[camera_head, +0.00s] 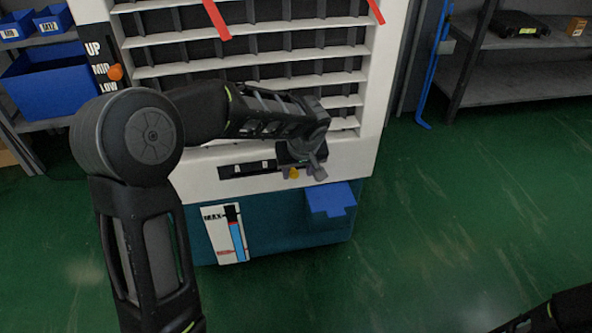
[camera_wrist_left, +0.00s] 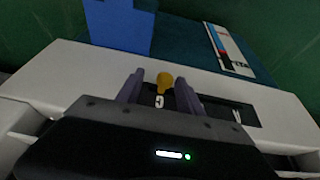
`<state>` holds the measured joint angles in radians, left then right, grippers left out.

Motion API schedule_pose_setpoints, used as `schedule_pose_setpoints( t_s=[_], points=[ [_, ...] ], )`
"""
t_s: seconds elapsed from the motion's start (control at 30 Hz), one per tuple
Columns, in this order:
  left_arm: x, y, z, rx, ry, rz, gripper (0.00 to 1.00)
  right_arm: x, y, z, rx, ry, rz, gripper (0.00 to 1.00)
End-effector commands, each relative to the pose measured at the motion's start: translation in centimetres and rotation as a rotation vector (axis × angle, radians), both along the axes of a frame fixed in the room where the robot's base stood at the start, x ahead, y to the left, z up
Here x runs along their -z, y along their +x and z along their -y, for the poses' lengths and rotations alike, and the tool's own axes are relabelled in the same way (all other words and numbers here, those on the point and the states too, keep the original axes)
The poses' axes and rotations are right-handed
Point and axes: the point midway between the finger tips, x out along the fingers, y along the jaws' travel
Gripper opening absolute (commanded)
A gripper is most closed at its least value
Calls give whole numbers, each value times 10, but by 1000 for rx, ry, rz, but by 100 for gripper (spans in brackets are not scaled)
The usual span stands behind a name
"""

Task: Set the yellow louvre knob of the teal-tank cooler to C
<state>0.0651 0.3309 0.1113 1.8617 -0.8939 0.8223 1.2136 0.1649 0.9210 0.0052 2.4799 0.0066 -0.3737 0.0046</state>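The cooler has a white front (camera_head: 345,160) with louvres and a teal tank (camera_head: 285,232) below. Its small yellow knob (camera_head: 294,173) is on the dark lettered slot (camera_head: 232,170), under my left gripper (camera_head: 305,170). A and B show there; the gripper covers the right end. In the left wrist view the yellow knob (camera_wrist_left: 165,82) stands between the two fingers of my left gripper (camera_wrist_left: 160,92), right beside the letter C. The fingers are apart, with a clear gap on one side; the other finger is very close to the knob, contact unclear. My right gripper is out of view.
An orange knob (camera_head: 115,72) sits at the UP, MID, LOW scale at the left. A MAX level gauge (camera_head: 225,234) and a blue block (camera_head: 331,200) are on the tank. Shelves with blue bins (camera_head: 45,75) stand left; another shelf (camera_head: 545,68) stands right. Green floor is clear.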

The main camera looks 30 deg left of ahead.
Motion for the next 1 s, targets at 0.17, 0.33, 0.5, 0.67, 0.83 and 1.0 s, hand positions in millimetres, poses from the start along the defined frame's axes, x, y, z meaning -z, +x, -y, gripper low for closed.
schedule_pose_setpoints(
  t_s=[0.17, 0.33, 0.5, 0.67, 0.83, 1.0],
  points=[
    [0, -1, -1, -2, 1, -2, 44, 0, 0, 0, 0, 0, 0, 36],
    [-6, -3, 0, -2, 2, -1, 44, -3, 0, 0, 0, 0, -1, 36],
    [-29, -9, 5, -1, 2, 0, 44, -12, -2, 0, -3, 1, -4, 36],
    [-54, -17, 12, 1, 2, 0, 44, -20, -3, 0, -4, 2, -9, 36],
    [-70, -23, 17, 1, 1, -1, 44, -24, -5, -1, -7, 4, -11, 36],
    [-72, -24, 18, 0, 1, -2, 44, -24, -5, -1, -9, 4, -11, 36]
  ],
)
